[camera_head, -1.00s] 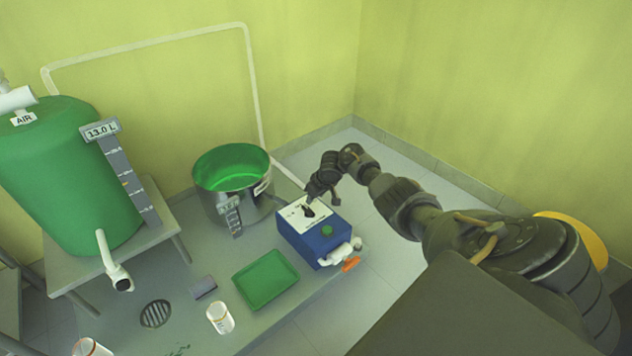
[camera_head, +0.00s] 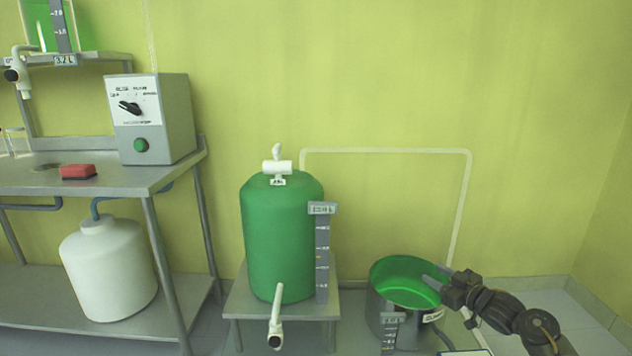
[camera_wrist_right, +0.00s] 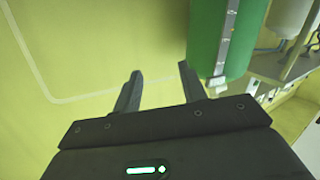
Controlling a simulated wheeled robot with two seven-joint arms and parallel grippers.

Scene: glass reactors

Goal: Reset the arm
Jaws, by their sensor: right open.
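My right gripper (camera_head: 436,281) is open and empty at the lower right of the head view. In that view its fingers overlap the right rim of a steel pot (camera_head: 376,312) with a bright green inside; whether they touch it I cannot tell. In the right wrist view the two dark fingers of my right gripper (camera_wrist_right: 160,72) stand apart with nothing between them. My left gripper is not in view.
A green tank (camera_head: 276,240) with a white valve stands on a low stand left of the pot. Further left, a steel table (camera_head: 110,181) carries a grey control box (camera_head: 175,120) and a red block (camera_head: 78,172). A white jug (camera_head: 108,270) stands on its lower shelf.

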